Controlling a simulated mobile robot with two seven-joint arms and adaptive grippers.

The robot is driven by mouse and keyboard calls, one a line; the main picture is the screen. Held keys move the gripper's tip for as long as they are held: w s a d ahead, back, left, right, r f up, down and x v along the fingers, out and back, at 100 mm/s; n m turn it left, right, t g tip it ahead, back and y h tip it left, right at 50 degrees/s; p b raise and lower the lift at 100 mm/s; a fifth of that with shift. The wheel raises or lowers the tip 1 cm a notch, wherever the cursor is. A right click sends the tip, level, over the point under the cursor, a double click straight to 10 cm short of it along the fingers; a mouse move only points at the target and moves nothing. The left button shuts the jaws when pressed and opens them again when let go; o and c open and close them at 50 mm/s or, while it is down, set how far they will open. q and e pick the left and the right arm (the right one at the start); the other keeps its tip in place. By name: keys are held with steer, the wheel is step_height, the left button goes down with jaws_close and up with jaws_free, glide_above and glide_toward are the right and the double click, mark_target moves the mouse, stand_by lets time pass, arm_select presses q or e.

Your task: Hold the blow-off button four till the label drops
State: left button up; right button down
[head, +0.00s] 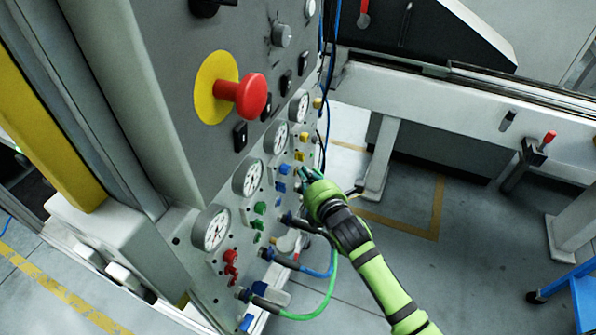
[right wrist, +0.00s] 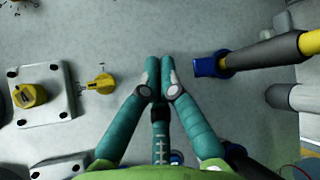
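The grey control panel (head: 185,140) carries red buttons (head: 231,258), green buttons (head: 260,208), blue buttons (head: 283,170) and yellow ones (head: 300,156), beside a row of gauges. I cannot read which is blow-off button four, and no label can be made out. My right gripper (head: 306,174) is at the panel's right part, near the blue and yellow buttons. In the right wrist view, its teal fingers (right wrist: 160,66) are shut tip to tip close to the panel face, with nothing visible between them. What lies under the tips is hidden, so contact is unclear. My left gripper is not in view.
A red mushroom button (head: 250,96) on a yellow disc sticks out above the gauges. Hoses, including a green hose (head: 325,303), loop below my right wrist. In the right wrist view, a yellow knob (right wrist: 100,83) and a blue fitting (right wrist: 208,66) flank the fingers.

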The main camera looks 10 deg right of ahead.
stand_by(0.9)
steer(key=shift+s+d+r+p, duration=0.1)
steer(key=shift+s+d+p, duration=0.15)
steer(key=shift+d+p, duration=0.15)
steer(key=shift+s+d, duration=0.2)
steer(key=shift+s+d+p, duration=0.2)
steer(key=shift+d+p, duration=0.25)
steer(key=shift+p, duration=0.05)
steer(key=shift+s+d+p, duration=0.4)
steer(key=shift+s+d, duration=0.2)
steer(key=shift+d, duration=0.25)
steer(key=shift+s+d+p, duration=0.4)
steer(key=shift+s+d, duration=0.2)
steer(key=shift+d, duration=0.2)
